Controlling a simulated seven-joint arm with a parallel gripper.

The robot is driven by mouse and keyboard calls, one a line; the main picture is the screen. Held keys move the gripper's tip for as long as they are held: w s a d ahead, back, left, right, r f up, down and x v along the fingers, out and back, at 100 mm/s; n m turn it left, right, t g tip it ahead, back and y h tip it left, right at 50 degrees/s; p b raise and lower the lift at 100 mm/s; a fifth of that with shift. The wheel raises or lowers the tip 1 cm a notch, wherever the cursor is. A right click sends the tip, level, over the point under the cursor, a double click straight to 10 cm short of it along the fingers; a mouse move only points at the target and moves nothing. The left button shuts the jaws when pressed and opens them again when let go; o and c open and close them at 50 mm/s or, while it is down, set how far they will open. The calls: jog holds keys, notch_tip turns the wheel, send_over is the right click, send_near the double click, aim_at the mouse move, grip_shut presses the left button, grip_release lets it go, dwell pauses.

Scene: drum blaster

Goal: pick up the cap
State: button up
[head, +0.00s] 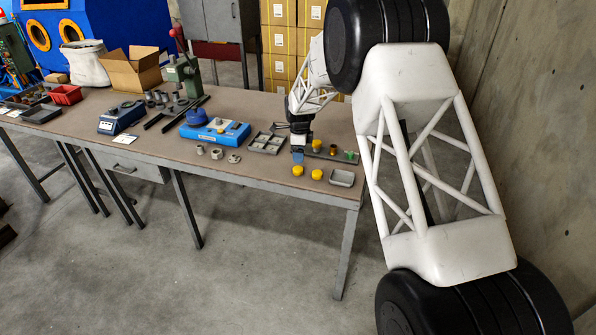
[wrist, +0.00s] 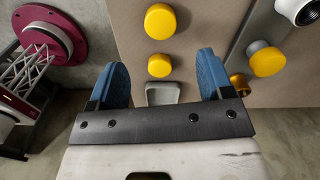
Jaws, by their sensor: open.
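Two round yellow caps lie on the brown bench top near its front right edge, one on the left (head: 297,170) and one on the right (head: 317,174) in the head view. In the wrist view one yellow cap (wrist: 160,21) is at the top and another yellow cap (wrist: 159,65) is nearer my gripper. A further yellow-topped piece (wrist: 267,60) stands on a pale stem to the right. My gripper (wrist: 168,75) is open, with blue fingers apart and nothing held. In the head view my gripper (head: 298,156) is just behind the left cap, above the bench.
A small grey tray (head: 342,178) sits at the bench's front right corner; in the wrist view the tray (wrist: 162,93) shows partly between the fingers. A dark strip (head: 340,157) with small fittings lies behind. A divided grey tray (head: 266,143) and a blue machine (head: 215,131) stand left.

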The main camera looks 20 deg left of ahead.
aim_at(299, 169)
jog(key=shift+f, duration=1.25)
jog(key=shift+f, duration=0.1)
jog(key=shift+w+a+f, duration=0.1)
jog(key=shift+f, duration=2.4)
jog(key=shift+c, duration=0.5)
jog(key=c, duration=0.9)
jog(key=shift+r, duration=0.15)
